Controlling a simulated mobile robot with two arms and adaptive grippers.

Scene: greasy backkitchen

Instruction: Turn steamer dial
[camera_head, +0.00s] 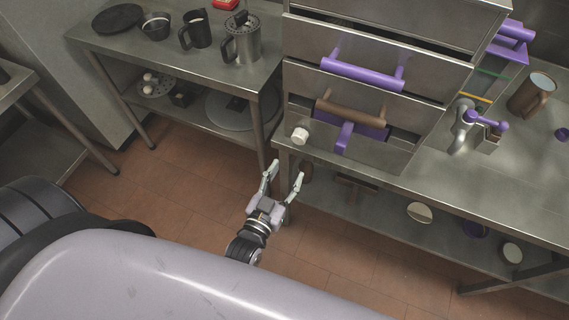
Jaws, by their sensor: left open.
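The steamer (378,41) is a metal cabinet with stacked drawers on the counter. Its top drawer front has a purple handle (362,75); a brown handle (350,112) sits below. A small white dial (300,135) is on the lower left of the steamer's front, beside a purple lever (344,137). My left gripper (284,178) is open and empty, its fingers pointing up the picture. It is in front of the counter edge, below the dial in the picture and apart from it. My right gripper is not in view.
A metal table (110,43) at the left holds a black bowl (155,26), a dark mug (195,31) and a metal pitcher (241,40). A tap (461,125) and a brown mug (531,94) are on the right counter. The tiled floor (190,185) is open.

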